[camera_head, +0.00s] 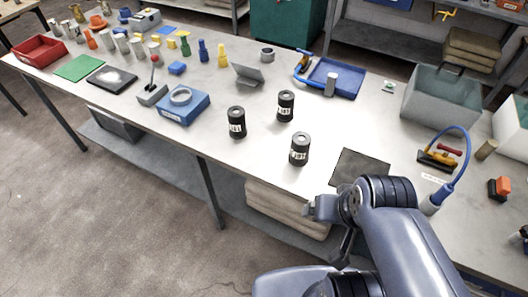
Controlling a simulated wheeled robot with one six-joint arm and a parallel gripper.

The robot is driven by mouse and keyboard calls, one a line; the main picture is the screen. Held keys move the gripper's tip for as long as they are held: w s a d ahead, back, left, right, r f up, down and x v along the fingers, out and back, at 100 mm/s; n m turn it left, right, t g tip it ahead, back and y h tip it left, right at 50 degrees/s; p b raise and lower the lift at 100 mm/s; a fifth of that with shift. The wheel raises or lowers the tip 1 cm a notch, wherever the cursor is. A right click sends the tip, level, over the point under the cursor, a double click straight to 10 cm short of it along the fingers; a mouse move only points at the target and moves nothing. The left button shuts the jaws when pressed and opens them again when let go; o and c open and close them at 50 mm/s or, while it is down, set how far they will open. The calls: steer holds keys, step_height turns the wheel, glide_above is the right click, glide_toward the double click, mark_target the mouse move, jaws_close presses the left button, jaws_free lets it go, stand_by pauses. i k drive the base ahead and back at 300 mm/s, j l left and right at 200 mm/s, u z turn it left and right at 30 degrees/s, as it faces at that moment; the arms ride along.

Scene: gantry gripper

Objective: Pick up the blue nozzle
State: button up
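I cannot tell for sure which is the blue nozzle. My arm comes in from the bottom right, and its end, my gripper (318,209), is near the table's front edge, far to the right of and nearer than the blue pieces. Its fingers are too small and hidden to read. I see nothing clearly held.
Three black canisters (300,149) stand mid-table between my arm and the blue pieces. A blue scale-like box (183,107), a grey stand (248,76) and a blue tray (350,79) are nearby. A grey bin (428,104) stands right. The front strip left of my gripper is clear.

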mark_target(447, 189)
steer(key=u, duration=0.1)
steer(key=z, duration=1.65)
steer(key=i+z, duration=0.2)
steer(key=z, duration=0.35)
